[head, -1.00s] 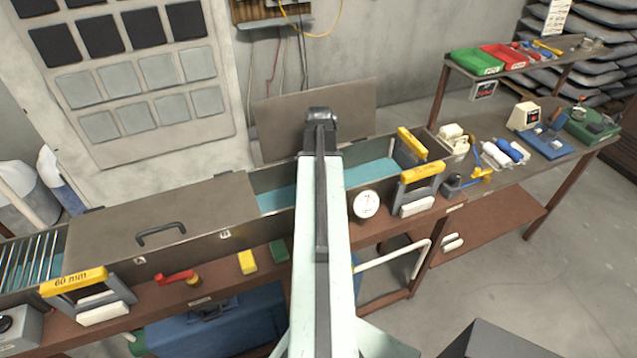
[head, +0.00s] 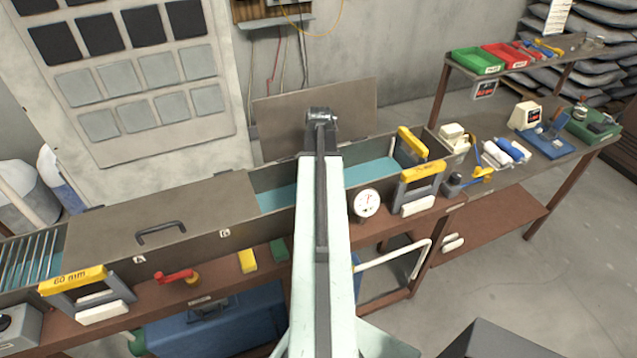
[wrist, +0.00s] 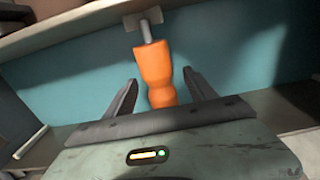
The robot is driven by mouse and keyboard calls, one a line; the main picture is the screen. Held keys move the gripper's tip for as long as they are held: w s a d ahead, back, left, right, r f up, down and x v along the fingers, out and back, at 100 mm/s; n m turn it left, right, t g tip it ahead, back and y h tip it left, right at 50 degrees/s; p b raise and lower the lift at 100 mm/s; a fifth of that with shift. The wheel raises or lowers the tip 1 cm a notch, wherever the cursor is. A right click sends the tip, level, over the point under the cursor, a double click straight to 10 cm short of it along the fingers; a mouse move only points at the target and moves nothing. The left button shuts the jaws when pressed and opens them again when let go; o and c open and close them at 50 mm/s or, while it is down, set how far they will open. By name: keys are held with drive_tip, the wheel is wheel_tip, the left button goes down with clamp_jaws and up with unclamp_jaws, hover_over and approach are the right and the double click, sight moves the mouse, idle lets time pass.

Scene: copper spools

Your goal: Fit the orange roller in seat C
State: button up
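The orange roller (wrist: 157,72) shows in the wrist view with a grey shaft end held at a pale bracket (wrist: 144,18) at the top. Its lower part lies between the two dark fingers of my gripper (wrist: 160,77). The fingers are spread, with a visible gap on each side of the roller. In the head view my arm hides the roller and the gripper's fingers. The open trough (head: 277,178) with a teal inside lies around my arm's end. I cannot make out a seat marked C.
A lid with a handle (head: 160,232) covers the trough's left part. A raised panel (head: 315,118) stands behind the opening. Yellow-topped frames (head: 422,172) stand at the trough's right end. A round gauge (head: 367,203) sits right of my arm. Blue and white rollers (head: 508,150) lie farther right.

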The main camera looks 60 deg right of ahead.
drive_tip(key=shift+r, duration=0.1)
wheel_tip(320, 180, up, 8)
drive_tip(key=p, duration=0.8)
drive_tip(key=shift+f, duration=0.2)
